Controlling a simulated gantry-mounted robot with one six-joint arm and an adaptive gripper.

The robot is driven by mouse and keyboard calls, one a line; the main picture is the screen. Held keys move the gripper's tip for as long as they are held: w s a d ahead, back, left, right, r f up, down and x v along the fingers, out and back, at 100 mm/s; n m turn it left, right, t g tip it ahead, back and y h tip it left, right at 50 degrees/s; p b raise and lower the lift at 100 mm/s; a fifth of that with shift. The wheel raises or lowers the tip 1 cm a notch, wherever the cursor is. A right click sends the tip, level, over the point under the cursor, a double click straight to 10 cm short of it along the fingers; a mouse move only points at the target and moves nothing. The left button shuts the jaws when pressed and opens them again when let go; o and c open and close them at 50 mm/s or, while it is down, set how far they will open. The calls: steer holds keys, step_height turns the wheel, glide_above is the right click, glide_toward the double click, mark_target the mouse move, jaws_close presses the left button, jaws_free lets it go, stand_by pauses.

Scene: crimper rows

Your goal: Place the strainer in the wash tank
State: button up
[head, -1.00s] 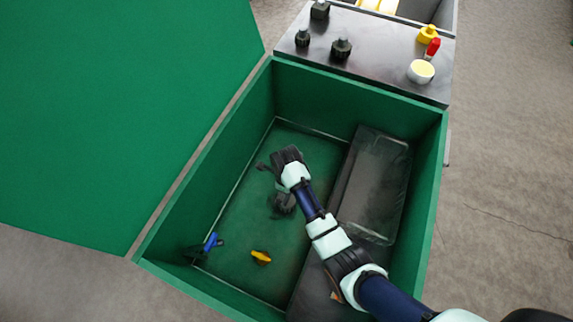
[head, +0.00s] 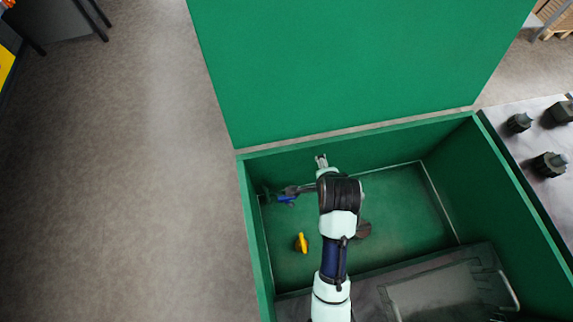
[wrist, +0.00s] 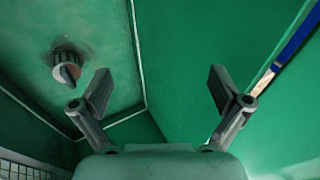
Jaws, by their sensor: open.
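The green open-topped tank (head: 360,134) fills the lower right of the head view, and I take it for the wash tank. I cannot pick out a strainer for certain. My arm reaches into the tank, and my gripper (head: 321,162) is near its back wall, partly hidden by my wrist. In the wrist view my gripper (wrist: 159,80) is open, with nothing between its two dark fingers. A dark round fitting with a grey ring (wrist: 67,70) shows beyond the left finger. A blue bar (wrist: 293,48) shows at upper right.
A blue item (head: 287,199) lies near the tank's left corner. A yellow piece (head: 301,243) and a dark piece (head: 363,231) lie on the floor. A table (head: 525,155) with dark knobs stands at right.

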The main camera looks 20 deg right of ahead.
steer(key=a+r+n+t+y, duration=0.2)
steer(key=a+r+n+t, duration=0.5)
steer(key=a+r+n, duration=1.2)
steer(key=a+n, duration=0.1)
steer(key=a, duration=0.2)
steer(key=shift+w+r+y, duration=0.3)
steer(key=shift+r+y, duration=0.1)
steer(key=shift+r, duration=0.1)
